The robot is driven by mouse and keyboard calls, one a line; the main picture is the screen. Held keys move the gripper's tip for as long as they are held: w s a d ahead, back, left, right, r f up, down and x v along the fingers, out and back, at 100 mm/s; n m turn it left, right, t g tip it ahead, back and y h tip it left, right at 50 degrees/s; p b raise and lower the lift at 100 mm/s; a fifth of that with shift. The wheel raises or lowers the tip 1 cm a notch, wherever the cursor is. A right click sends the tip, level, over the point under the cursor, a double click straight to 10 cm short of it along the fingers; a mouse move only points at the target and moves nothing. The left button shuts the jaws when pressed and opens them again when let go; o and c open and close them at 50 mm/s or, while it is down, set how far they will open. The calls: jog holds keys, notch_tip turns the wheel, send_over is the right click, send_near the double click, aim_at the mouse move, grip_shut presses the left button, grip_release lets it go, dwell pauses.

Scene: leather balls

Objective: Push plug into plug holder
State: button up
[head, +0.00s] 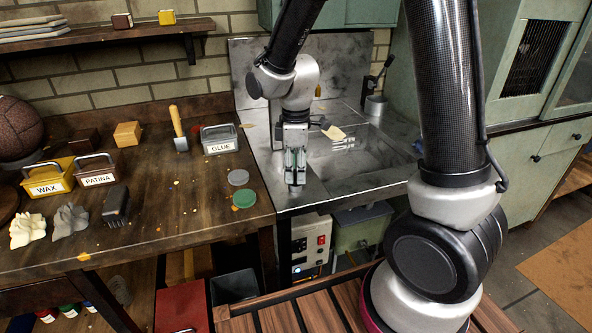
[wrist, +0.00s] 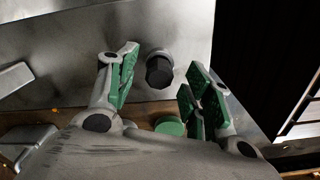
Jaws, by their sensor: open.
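In the wrist view a dark faceted plug-like piece (wrist: 159,70) stands on the metal sink top (wrist: 60,60), with a grey rounded part behind it. I cannot tell whether that grey part is the plug holder. My gripper (wrist: 156,76) is open, its green-padded fingers on either side of the dark piece in the picture. No contact shows, and the depth between them is unclear.
A green round lid (head: 243,198) and a grey lid (head: 238,177) lie on the wooden bench left of the sink. A glue tin (head: 220,146) stands behind them. The sink basin (head: 365,158) is right of my gripper, with a wooden-tipped tool (head: 334,132) near its back edge.

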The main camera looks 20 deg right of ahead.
aim_at(296, 172)
notch_tip(296, 172, up, 11)
dwell(0.3)
jog(key=shift+r, duration=0.1)
jog(key=s+d+r+m+t, duration=0.2)
jog(key=s+d+r+m, duration=0.2)
jog(key=s, duration=0.5)
jog(key=s+d+r+m+t, duration=0.2)
jog(key=s+d+r+m, duration=0.2)
jog(key=s+d+m, duration=0.5)
jog(key=shift+s+d+m, duration=0.3)
jog(key=shift+s+d, duration=0.15)
jog(key=shift+d, duration=0.4)
